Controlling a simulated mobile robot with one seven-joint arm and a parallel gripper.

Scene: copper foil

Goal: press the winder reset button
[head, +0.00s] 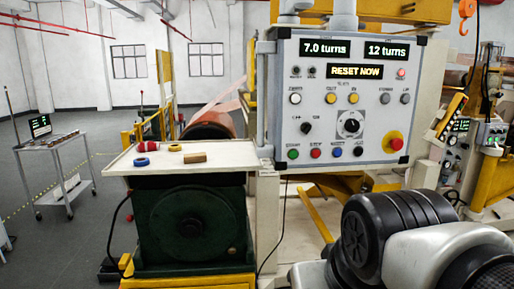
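A light grey control panel (447,62) faces me at the upper right of the head view. Its displays read "7.0 turns", "12 turns" and "RESET NOW" (355,71). A row of buttons runs along its bottom: a green one (293,154), a red one (315,153), a blue one (337,152) and a dark one. The small label by the blue button seems to read "RESET". Nothing touches these buttons. My arm's black and grey links fill the lower right, below the panel. My gripper's fingers do not show.
A red emergency stop (395,143) on a yellow base sits right of the button row. A cream shelf (225,163) with tape rolls and a small block juts out left of the panel, above a green machine housing (190,222). A grey cart (62,175) stands far left on open floor.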

